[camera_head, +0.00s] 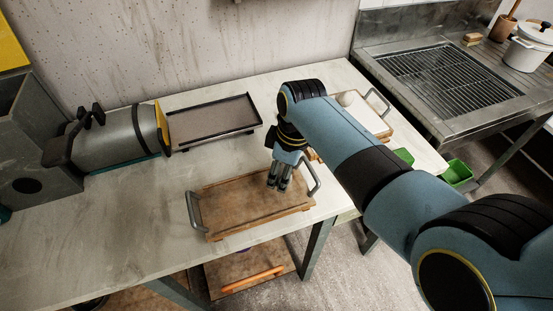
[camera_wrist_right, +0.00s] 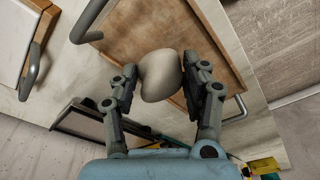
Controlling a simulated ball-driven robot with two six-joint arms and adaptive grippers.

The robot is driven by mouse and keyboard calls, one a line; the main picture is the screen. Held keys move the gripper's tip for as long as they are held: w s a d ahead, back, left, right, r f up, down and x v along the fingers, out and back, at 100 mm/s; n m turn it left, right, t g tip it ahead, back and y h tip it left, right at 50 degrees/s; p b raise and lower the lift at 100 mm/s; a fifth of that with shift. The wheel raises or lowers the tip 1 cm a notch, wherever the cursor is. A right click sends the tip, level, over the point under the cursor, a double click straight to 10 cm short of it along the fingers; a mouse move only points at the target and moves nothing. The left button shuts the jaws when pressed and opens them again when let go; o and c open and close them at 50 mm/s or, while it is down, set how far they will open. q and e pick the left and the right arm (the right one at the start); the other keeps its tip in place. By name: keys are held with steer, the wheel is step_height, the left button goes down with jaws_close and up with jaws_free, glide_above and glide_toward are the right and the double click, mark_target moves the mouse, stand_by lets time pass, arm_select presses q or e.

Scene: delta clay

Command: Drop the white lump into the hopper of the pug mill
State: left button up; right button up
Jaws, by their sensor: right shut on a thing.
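My right gripper (camera_head: 280,182) hangs over the back right part of a wooden tray with grey handles (camera_head: 240,212). In the right wrist view, the gripper (camera_wrist_right: 170,90) is shut on a rounded off-white lump (camera_wrist_right: 158,75). The lump sits between the two fingers, with the wooden tray behind it. In the head view the fingers hide the lump. The pug mill (camera_head: 120,140) is a grey cylinder with a yellow flange and black handles on the table's left. My left gripper is not in view.
A dark-rimmed tray (camera_head: 213,122) lies between the mill and my right arm. A sink grate (camera_head: 440,75) is at the back right. The table's front left is clear.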

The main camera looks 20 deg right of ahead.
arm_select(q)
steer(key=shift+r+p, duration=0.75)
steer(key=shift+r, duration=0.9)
arm_select(e)
steer(key=s+d+r, duration=0.3)
steer(key=s+r, duration=0.3)
steer(key=s, duration=0.3)
steer(key=shift+d, duration=0.25)
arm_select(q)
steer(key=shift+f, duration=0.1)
arm_select(e)
steer(key=shift+f, duration=0.15)
